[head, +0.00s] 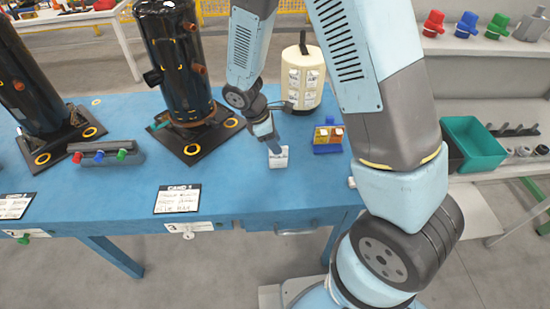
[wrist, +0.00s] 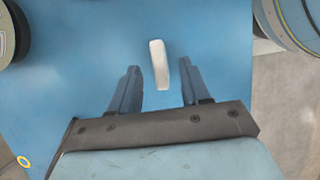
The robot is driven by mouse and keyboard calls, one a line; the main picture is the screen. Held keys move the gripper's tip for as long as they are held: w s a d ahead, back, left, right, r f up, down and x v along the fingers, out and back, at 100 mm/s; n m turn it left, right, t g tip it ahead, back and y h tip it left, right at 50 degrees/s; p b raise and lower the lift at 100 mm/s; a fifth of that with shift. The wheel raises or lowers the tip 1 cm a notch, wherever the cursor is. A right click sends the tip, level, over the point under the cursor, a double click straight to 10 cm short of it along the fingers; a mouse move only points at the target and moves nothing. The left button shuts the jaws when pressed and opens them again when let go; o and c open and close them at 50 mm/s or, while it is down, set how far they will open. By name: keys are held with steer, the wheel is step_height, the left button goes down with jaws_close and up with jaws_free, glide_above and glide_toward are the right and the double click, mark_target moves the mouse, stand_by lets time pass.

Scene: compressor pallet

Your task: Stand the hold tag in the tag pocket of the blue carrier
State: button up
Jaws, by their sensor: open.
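A small white piece, which looks like the hold tag (head: 278,157), is on the blue table just below my gripper (head: 268,138). In the wrist view the white tag (wrist: 159,63) shows as a narrow, slightly tilted strip. My gripper (wrist: 161,72) is open, with a finger to either side of the tag's lower part and a gap on both sides. The blue carrier (head: 328,148) stands to the right of the tag, with yellow, red and white pieces on it. I cannot make out its tag pocket. The wrist view does not show the carrier.
A cream tank (head: 302,78) stands behind the carrier. Black compressors (head: 182,65) on dark plates stand to the left. A grey holder with coloured knobs (head: 106,155) and a lettered card (head: 178,199) lie on the table. A green bin (head: 473,145) is at the right. The table between tag and carrier is clear.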

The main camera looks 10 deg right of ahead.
glide_above(280, 167)
steer(key=shift+w+d+f, duration=0.1)
steer(key=shift+w+f, duration=0.15)
steer(key=shift+f, duration=1.1)
steer(key=shift+w+f, duration=0.2)
steer(key=shift+f, duration=1.1)
steer(key=shift+c, duration=0.4)
jaws_close()
